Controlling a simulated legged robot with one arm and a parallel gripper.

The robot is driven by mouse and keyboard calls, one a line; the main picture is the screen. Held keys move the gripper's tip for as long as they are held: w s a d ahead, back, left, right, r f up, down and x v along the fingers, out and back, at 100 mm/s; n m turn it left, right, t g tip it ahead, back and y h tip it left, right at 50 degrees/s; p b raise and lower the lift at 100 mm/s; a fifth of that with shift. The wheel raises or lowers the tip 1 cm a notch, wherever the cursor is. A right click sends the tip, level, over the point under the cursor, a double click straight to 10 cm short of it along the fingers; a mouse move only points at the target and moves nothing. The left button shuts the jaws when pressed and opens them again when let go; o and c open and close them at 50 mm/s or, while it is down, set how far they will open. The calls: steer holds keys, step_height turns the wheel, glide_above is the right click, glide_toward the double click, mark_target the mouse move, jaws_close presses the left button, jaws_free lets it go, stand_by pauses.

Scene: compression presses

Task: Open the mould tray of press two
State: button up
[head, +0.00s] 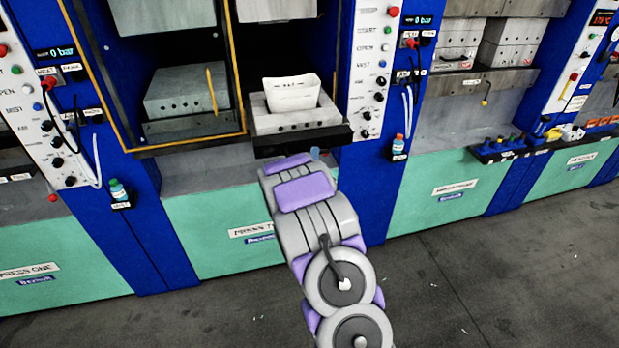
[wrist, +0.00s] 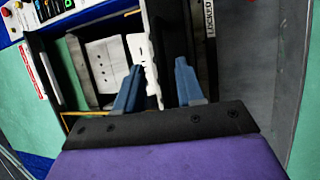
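Press two stands in the middle of the head view, its nameplate (head: 252,231) partly covered by my arm. In its right bay a grey block with a row of holes (head: 300,119) sits on a dark ledge (head: 302,140), which looks like the mould tray. A white piece (head: 292,95) stands on the block. My gripper's blue fingers (wrist: 158,85) are apart in the wrist view, with a white ragged edge (wrist: 142,55) beyond and between them. In the head view my arm hides most of the gripper below the ledge; contact cannot be told.
A yellow-edged guard (head: 238,65) frames the left bay, with a grey block (head: 187,90) behind it. Blue columns with control panels (head: 375,65) flank the bays. A shelf of small tools (head: 520,147) is at right.

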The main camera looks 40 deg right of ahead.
steer(key=p+v, duration=0.6)
steer(key=v, duration=1.1)
steer(key=shift+f, duration=0.15)
steer(key=shift+w, duration=0.2)
